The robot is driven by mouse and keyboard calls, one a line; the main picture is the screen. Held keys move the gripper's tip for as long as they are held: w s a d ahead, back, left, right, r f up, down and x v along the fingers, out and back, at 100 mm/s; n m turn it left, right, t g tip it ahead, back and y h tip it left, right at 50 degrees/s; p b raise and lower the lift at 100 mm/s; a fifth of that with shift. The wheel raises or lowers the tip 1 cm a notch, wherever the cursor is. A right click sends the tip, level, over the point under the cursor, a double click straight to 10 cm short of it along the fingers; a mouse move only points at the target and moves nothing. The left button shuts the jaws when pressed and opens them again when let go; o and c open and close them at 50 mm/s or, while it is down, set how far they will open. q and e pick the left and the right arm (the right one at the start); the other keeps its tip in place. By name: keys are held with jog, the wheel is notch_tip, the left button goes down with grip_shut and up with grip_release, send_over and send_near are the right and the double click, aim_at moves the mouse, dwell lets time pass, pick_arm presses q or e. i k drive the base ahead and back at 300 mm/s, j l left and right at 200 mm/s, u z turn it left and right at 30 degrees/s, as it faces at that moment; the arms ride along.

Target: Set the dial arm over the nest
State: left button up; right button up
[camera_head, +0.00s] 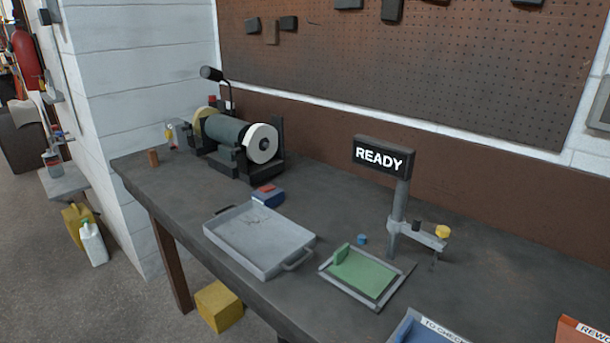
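A grey post (397,214) stands upright on the bench and carries a black sign (383,157) reading READY. The dial arm (421,236) sticks out from the post to the right, with a yellow knob (442,231) and a thin tip below its end. What looks like the nest, a green pad with a raised green block in a grey frame (366,272), lies to the left and front of the post. The dial arm points away from it, and its tip is over bare bench. Neither of my grippers is in view.
A grey handled tray (259,240) lies left of the green pad. A blue bin (424,329) labelled TO CHECK and an orange bin (580,330) are at the front right. A bench grinder (236,138) stands at the back left. A small blue piece (362,239) lies near the post.

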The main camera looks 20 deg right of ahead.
aim_at(414, 231)
jog(key=z, duration=1.4)
